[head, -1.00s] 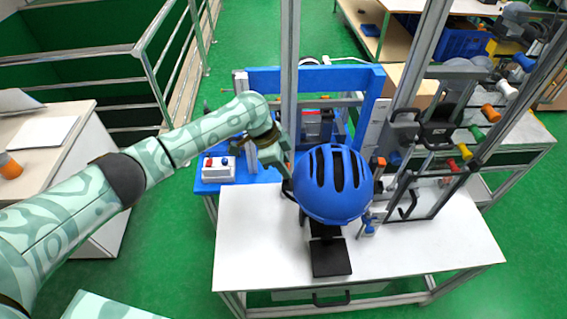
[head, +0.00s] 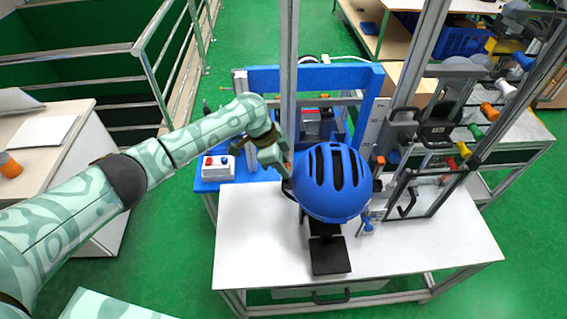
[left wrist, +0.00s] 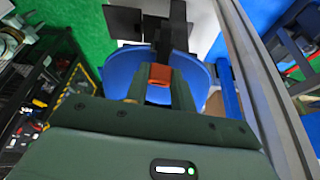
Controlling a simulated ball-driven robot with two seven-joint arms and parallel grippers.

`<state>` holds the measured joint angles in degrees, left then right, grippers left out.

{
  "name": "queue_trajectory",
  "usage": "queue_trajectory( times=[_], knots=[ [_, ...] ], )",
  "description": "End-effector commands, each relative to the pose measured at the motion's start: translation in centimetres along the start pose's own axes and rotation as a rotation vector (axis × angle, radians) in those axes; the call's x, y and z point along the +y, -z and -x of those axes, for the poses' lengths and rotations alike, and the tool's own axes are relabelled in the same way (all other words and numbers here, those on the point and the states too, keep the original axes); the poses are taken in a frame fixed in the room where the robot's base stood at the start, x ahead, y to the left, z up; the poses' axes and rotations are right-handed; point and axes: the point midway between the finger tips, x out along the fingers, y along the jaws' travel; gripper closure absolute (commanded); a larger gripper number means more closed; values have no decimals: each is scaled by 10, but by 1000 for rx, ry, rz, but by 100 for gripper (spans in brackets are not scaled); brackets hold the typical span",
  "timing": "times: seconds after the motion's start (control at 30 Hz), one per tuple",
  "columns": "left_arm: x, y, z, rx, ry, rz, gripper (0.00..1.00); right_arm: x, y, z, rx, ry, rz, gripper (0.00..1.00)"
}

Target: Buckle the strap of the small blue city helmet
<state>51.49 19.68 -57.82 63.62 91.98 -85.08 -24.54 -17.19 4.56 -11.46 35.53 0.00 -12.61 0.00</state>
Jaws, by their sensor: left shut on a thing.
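The blue helmet (head: 333,183) sits dome up on a dark stand (head: 328,256) on the white table. It also shows in the left wrist view (left wrist: 121,72), behind the fingers. My left gripper (head: 284,165) is at the helmet's left side, close to its lower rim. In the left wrist view my left gripper (left wrist: 158,88) is shut on a small orange piece (left wrist: 160,75). I cannot tell whether this piece is part of the buckle. A dark strap-like piece (head: 287,187) shows at the helmet's left edge. The strap's joined or open state is hidden. My right gripper is out of view.
A metal upright (head: 289,80) stands close behind my left gripper. The drop tower frame with a black handled carriage (head: 437,132) stands right of the helmet. A switch box (head: 218,168) is at the left.

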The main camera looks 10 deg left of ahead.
Motion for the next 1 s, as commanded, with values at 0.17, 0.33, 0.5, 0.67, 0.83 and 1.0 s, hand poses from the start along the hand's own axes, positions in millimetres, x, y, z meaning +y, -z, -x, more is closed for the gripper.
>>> queue_trajectory(
  times=[0.17, 0.33, 0.5, 0.67, 0.83, 1.0],
  knots=[
    [0, -2, -5, 1, -1, 1, 88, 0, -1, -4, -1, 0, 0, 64],
    [0, -5, -12, 3, -2, 3, 88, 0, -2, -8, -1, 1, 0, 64],
    [0, -8, -20, 4, -2, 5, 88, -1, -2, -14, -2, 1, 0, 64],
    [0, -10, -24, 5, -3, 7, 88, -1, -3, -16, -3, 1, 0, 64],
    [0, -11, -25, 5, -2, 8, 88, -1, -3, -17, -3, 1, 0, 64],
    [0, -10, -25, 5, -2, 8, 88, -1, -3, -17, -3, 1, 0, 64]
  ],
)
